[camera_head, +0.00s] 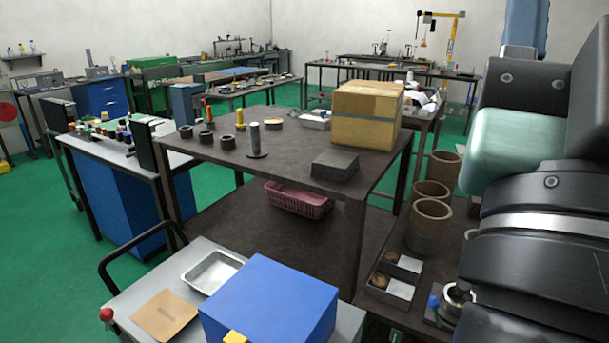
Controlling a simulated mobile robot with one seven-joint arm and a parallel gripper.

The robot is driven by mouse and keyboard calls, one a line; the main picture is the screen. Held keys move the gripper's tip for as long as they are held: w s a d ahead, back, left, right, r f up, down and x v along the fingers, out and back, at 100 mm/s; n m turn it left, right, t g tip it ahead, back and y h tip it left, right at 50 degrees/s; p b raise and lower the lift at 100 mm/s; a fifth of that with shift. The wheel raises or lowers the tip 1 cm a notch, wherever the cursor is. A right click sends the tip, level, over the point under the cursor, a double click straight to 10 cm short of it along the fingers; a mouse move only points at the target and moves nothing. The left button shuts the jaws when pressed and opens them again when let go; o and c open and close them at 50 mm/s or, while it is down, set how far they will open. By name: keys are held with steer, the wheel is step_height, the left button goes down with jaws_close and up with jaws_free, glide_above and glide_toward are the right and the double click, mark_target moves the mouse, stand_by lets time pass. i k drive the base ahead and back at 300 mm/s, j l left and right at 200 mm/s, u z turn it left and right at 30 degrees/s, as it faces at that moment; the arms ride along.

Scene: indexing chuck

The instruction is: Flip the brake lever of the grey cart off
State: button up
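The grey cart (120,298) stands at the bottom of the head view, with a black bent handle at its left end. A red ball knob (106,314) on a short stem stands up at the cart's left edge; it looks like the brake lever, though its base and pivot are hard to make out. The cart's lower part and wheels are out of view. My gripper is not in view; only thick links of my arm fill the right side, well to the right of the knob.
On the cart are a blue box (268,305), a metal tray (212,271) and a tan board (165,316). A dark table (255,175) with a cardboard box (367,115) stands right behind. A low bench with brown pots (428,228) is at right. Green floor is free at left.

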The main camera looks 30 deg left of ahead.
mark_target(105, 315)
steer(key=u, duration=1.95)
